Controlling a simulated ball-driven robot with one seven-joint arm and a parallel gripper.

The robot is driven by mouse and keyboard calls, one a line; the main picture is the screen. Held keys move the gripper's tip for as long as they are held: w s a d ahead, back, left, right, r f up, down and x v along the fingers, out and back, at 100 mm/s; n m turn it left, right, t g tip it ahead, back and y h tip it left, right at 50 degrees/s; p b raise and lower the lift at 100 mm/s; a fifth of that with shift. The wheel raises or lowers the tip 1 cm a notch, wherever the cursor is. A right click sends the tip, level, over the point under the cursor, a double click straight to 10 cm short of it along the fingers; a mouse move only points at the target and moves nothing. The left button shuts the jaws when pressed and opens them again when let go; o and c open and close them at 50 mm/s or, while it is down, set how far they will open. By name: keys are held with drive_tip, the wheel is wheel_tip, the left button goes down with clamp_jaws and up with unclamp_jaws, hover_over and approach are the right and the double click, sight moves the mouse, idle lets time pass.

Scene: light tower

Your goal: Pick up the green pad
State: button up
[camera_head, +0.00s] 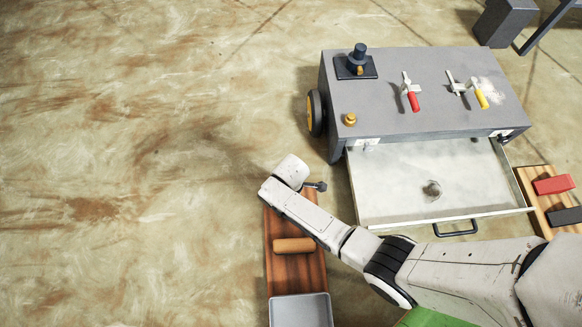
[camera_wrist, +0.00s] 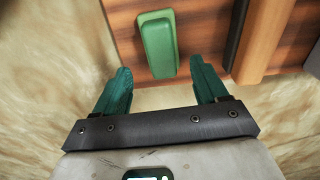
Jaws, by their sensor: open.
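The green pad (camera_wrist: 158,46) is a rounded, oblong block. In the wrist view it lies on a reddish-brown wooden board (camera_wrist: 205,25), near the board's edge. My gripper (camera_wrist: 162,82) is open and empty, its two teal fingers spread below the pad. The pad's lower end is roughly in line with the gap between the fingertips, and nothing is gripped. In the head view I cannot make out the pad; my arm covers part of the wooden board (camera_head: 312,268).
A brown block (camera_head: 293,245) and a grey tray (camera_head: 300,311) are on the board. A grey wheeled cabinet (camera_head: 430,112) stands right of it, its drawer (camera_head: 385,195) pulled out. A red block (camera_head: 553,184) and black block (camera_head: 565,216) lie far right. The left floor is clear.

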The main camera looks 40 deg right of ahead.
drive_tip(key=shift+f+b, duration=2.4)
drive_tip(key=shift+f, duration=1.05)
drive_tip(key=c, duration=1.1)
drive_tip(key=shift+r, duration=0.1)
